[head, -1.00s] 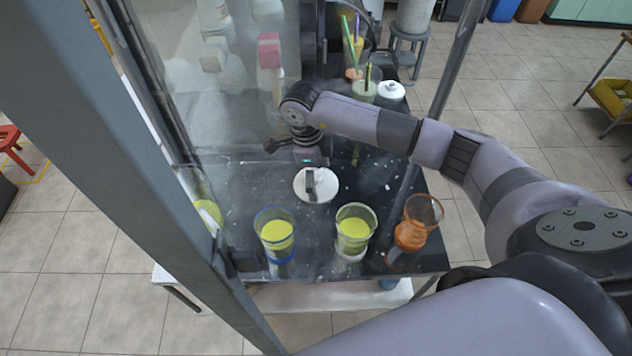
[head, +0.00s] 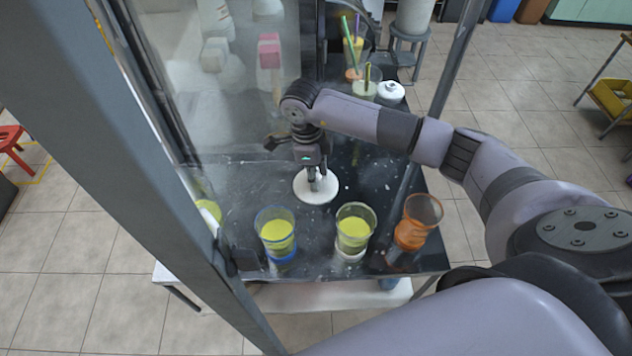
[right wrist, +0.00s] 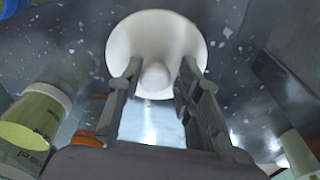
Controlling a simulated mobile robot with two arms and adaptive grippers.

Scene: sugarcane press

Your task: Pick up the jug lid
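The jug lid (head: 327,196) is a white round disc lying flat on the dark counter, behind the row of cups. In the right wrist view the lid (right wrist: 120,45) shows a round knob (right wrist: 155,78). My right gripper (head: 316,184) points down at the lid from above. In the right wrist view my right gripper (right wrist: 160,70) has its fingers apart, one on each side of the knob, with a gap visible. My left gripper is not in view.
Two cups with yellow-green juice, one with a blue base (head: 277,238) and one with a white base (head: 354,232), and an orange cup (head: 416,222) stand along the counter's front. A white-lidded jar (head: 391,91) stands at the back. A glass panel and grey post border the left.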

